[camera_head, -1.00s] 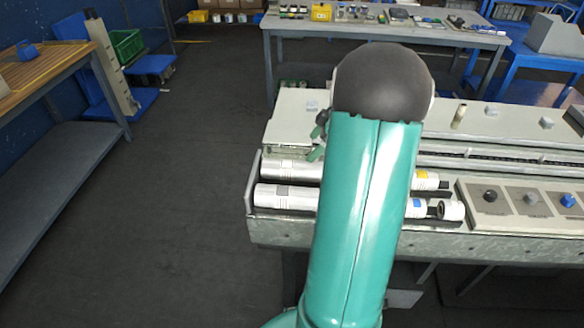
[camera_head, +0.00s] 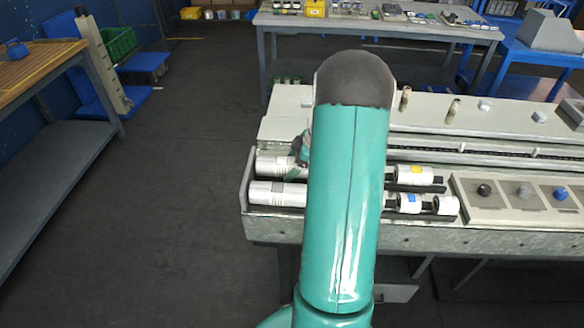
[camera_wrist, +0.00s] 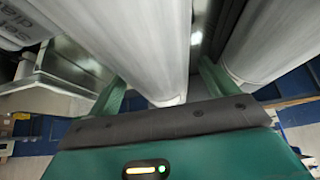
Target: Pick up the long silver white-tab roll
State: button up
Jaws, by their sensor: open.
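Two long silver rolls lie side by side at the left end of the machine bed, a front one (camera_head: 272,194) and a back one (camera_head: 271,167). I cannot tell which has the white tab. My gripper (camera_head: 301,150) is mostly hidden behind my arm, at the back roll's right part. In the wrist view my gripper (camera_wrist: 162,72) is open, its green fingers on either side of a long pale roll (camera_wrist: 145,40). I cannot tell whether they touch it. Another roll (camera_wrist: 268,45) lies to the right.
Shorter rolls with a yellow tab (camera_head: 416,169) and a blue tab (camera_head: 411,197) lie to the right in the same bed. Past them is a panel with several knobs (camera_head: 524,190). A wooden-topped bench (camera_head: 38,65) stands left; the floor between is clear.

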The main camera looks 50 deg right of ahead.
jog(key=shift+x, duration=1)
jog(key=c, duration=1.7)
jog(key=shift+o, duration=0.2)
jog(key=shift+r, duration=0.1)
